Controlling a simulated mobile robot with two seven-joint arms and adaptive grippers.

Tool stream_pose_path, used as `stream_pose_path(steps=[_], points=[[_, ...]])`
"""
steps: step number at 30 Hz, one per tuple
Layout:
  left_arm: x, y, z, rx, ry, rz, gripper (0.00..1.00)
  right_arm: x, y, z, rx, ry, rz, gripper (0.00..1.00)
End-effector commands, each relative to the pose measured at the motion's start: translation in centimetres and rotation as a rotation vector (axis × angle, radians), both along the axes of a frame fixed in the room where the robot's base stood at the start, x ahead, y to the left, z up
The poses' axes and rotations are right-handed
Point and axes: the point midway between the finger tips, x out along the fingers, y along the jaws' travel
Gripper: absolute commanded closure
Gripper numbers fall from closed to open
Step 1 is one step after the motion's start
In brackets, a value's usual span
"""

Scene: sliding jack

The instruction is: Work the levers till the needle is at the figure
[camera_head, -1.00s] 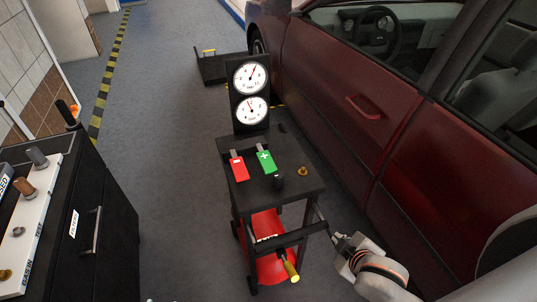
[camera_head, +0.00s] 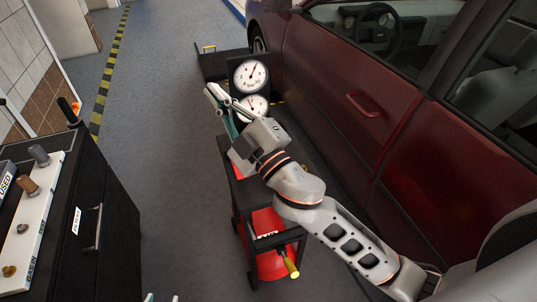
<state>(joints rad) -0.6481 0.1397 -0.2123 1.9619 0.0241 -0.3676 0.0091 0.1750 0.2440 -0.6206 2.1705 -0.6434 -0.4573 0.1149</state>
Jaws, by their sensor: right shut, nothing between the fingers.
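Two white dials stand on a black upright plate at the back of the black cart. The upper dial's needle points up and slightly right (camera_head: 251,76). The lower dial (camera_head: 256,104) is partly covered by my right gripper; its figures are too small to read. My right gripper (camera_head: 230,122) is shut and empty, over the left back part of the cart top, in front of the dials. It and its arm hide the green plus lever and most or all of the red minus lever. Two tips of my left gripper (camera_head: 162,298) show apart at the bottom edge.
A dark red car (camera_head: 345,110) stands close along the cart's right side. A black cabinet (camera_head: 120,205) with a white tray (camera_head: 36,215) of several knobs is at the left. A yellow-ended handle (camera_head: 290,268) sticks out at the cart's front. The floor between is clear.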

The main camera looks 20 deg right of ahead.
Motion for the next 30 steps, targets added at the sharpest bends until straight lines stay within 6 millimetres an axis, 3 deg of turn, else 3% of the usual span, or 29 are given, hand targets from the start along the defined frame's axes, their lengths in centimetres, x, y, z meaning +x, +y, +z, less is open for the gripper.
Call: stream_pose_path(steps=[1, 3, 7, 11, 15, 17, 20, 24, 27, 30], points=[[0.0, 0.0, 0.0, 0.0, 0.0, 0.0, 0.6, -0.8, 3.2, 2.7, -0.033, -0.102, 0.096, 1.0], [0.0, 0.0, 0.0, 0.0, 0.001, 0.0, 0.6, -2.7, 7.6, 5.3, -0.087, -0.231, 0.238, 1.0], [0.0, 0.0, 0.0, 0.0, 0.001, 0.0, 0.6, -7.4, 14.7, 7.1, -0.236, -0.434, 0.51, 1.0], [-0.1, 0.0, -0.1, 0.001, 0.002, 0.0, 0.6, -11.9, 19.6, 5.0, -0.446, -0.574, 0.777, 1.0], [-0.1, 0.0, -0.1, 0.001, 0.002, 0.0, 0.6, -14.5, 21.3, -0.4, -0.74, -0.633, 1.038, 1.0], [-0.1, 0.0, -0.1, 0.001, 0.002, 0.0, 0.6, -14.5, 20.8, -3.2, -0.883, -0.624, 1.134, 1.0], [-0.1, 0.0, -0.1, 0.001, 0.002, 0.0, 0.6, -13.2, 18.3, -7.7, -1.137, -0.557, 1.266, 1.0], [-0.1, 0.0, 0.0, 0.0, 0.001, 0.0, 0.6, -8.9, 11.4, -12.0, -1.5, -0.351, 1.367, 1.0], [0.0, 0.0, 0.0, 0.0, 0.001, 0.0, 0.6, -5.2, 5.0, -12.8, -1.73, -0.136, 1.369, 1.0], [0.0, 0.0, 0.0, 0.0, 0.0, 0.0, 0.6, -2.0, -1.2, -11.9, -1.896, 0.093, 1.32, 1.0]])
